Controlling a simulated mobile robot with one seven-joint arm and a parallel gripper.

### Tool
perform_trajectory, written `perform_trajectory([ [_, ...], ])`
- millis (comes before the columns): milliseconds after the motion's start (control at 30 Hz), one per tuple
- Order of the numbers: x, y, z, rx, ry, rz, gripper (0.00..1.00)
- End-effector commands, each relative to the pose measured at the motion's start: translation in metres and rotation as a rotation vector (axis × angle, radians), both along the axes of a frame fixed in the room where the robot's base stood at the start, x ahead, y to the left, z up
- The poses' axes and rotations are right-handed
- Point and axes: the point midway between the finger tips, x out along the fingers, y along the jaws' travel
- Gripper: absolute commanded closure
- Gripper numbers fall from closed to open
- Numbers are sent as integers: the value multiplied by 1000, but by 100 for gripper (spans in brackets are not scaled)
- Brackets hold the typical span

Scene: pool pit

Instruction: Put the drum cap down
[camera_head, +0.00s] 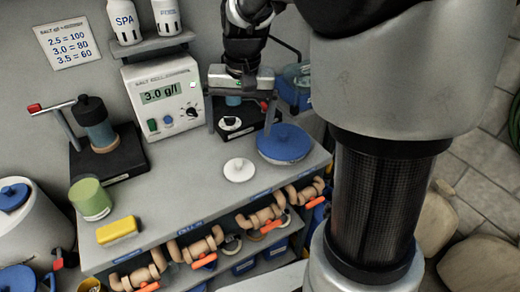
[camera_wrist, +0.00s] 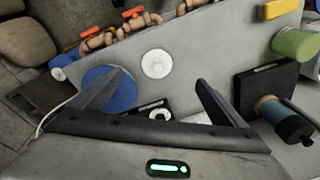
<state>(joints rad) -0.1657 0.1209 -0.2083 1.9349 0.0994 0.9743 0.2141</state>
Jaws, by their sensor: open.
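The blue round cap (camera_head: 285,143), which I take to be the drum cap, lies on the grey bench top (camera_head: 185,185) near its right end. In the wrist view the blue cap (camera_wrist: 122,95) is partly hidden behind one finger. My gripper (camera_head: 240,118) is open, pointing down over the back of the bench, behind and left of the blue cap. In the wrist view nothing is between the fingers of my gripper (camera_wrist: 158,80). A small white round cap (camera_head: 239,169) lies left of the blue cap and also shows in the wrist view (camera_wrist: 156,64).
A salt meter (camera_head: 163,97) stands at the back, with a black-based device (camera_head: 105,145) to its left. A green-topped jar (camera_head: 90,199) and yellow block (camera_head: 118,230) are at the bench's left. Pipe valves (camera_head: 200,244) line the shelf below. The middle of the bench is clear.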

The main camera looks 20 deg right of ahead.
Motion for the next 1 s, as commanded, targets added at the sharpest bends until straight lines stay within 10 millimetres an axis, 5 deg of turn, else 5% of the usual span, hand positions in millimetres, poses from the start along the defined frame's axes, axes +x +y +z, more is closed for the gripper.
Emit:
perform_trajectory([
  [33, -22, 0, 22, 9, -50, 28, 5],
  [200, -93, 2, 61, -14, -192, 139, 5],
  [433, -164, -1, 70, -102, -336, 244, 5],
  [633, -184, -2, 66, -144, -377, 279, 5],
  [1000, -184, -2, 74, -144, -378, 281, 5],
])
